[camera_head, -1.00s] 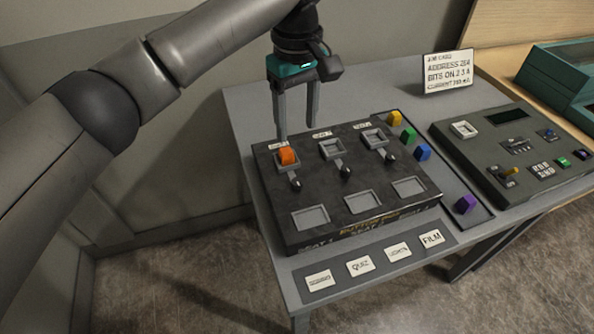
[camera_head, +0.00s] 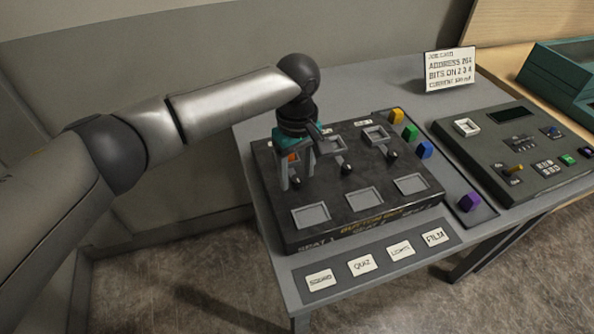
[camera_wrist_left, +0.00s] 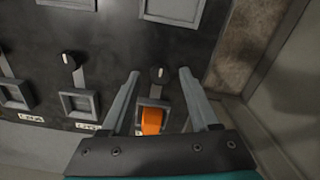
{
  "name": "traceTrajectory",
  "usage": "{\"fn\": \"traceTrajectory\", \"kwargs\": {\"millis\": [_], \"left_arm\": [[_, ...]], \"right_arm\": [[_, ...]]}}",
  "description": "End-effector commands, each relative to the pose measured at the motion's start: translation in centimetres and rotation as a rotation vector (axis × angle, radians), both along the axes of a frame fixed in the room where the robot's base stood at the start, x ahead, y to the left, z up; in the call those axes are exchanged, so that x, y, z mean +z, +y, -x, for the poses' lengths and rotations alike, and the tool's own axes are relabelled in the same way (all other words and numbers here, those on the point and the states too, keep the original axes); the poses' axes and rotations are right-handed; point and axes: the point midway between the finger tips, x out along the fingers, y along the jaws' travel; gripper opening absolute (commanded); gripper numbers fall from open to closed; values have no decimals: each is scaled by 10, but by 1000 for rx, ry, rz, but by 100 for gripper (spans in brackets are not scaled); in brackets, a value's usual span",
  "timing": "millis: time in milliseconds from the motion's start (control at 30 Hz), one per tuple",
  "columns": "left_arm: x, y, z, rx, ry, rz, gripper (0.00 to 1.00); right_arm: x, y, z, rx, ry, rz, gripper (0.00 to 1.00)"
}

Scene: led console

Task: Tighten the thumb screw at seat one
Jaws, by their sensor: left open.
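The thumb screw at seat one (camera_head: 295,183) is a small dark knob with a pale mark on the black box (camera_head: 340,223). In the left wrist view the screw (camera_wrist_left: 159,72) shows between the two fingertips, with a gap on each side. My left gripper (camera_head: 298,179) is open and empty, pointing down at this screw; contact cannot be told. An orange block (camera_wrist_left: 152,121) sits in the seat-one socket (camera_wrist_left: 155,103); in the head view the gripper partly hides it.
Two more sockets with screws (camera_head: 347,168) (camera_head: 392,153) lie to the right. Yellow, green, blue (camera_head: 425,150) and purple (camera_head: 469,201) blocks sit in a side tray. A grey console (camera_head: 515,150) and a sign (camera_head: 450,71) stand at the right. Word cards (camera_head: 362,264) lie in front.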

Motion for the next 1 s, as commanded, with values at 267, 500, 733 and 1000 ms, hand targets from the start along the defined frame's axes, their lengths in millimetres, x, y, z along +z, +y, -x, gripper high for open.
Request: {"fn": "traceTrajectory", "kwargs": {"millis": [267, 500, 733, 1000], "left_arm": [[0, 0, 0, 0, 0, 0, 47], [0, 0, 0, 0, 0, 0, 20], [0, 0, 0, 0, 0, 0, 0], [1, 0, 0, -1, 1, 0, 0]], "right_arm": [[0, 0, 0, -1, 0, 1, 50], [0, -1, -1, -1, -1, 1, 50], [0, -1, -1, -1, -1, 1, 50], [1, -1, -1, -1, -1, 1, 50]]}}
